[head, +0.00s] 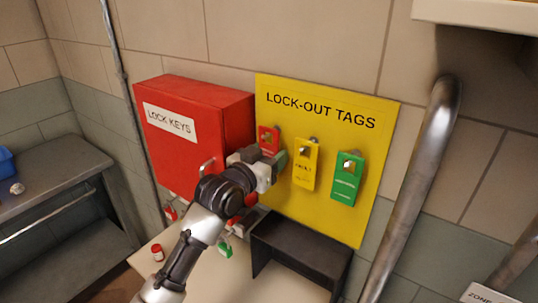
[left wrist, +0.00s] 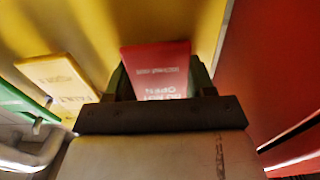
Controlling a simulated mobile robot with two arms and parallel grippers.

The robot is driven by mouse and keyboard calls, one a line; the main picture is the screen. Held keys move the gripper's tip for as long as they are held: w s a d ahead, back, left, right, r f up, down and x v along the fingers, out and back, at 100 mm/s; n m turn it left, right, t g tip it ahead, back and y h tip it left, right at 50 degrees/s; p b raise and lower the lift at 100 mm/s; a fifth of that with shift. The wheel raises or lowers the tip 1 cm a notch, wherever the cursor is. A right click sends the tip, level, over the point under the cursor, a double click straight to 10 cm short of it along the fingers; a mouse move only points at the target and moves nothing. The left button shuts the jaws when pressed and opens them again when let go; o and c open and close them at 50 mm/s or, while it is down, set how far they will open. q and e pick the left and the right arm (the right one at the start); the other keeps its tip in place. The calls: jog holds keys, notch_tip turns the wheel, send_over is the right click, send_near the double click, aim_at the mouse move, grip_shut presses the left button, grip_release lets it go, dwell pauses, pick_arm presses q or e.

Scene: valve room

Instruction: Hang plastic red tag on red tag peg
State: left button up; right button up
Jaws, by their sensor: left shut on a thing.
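The red tag (head: 269,137) is at the upper left of the yellow LOCK-OUT TAGS board (head: 330,103), left of the yellow tag. My left gripper (head: 272,160) is shut on its lower part, with the tag's top sticking out above the fingers. In the left wrist view the red tag (left wrist: 156,68) stands between the two fingertips, its printed face showing, with the yellow board (left wrist: 100,25) behind it. The red tag peg is mostly hidden by the tag; I cannot tell whether it passes through the tag's hole. My right gripper is out of view.
A yellow tag (head: 306,165) and a green tag (head: 346,180) hang on pegs to the right. The red LOCK KEYS box (head: 215,110) juts out on the left. A dark open holder (head: 300,250) stands below the board. A thick pipe (head: 415,180) runs at the right.

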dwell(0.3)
pick_arm(q)
jog(key=o, duration=1.1)
jog(key=shift+c, duration=0.2)
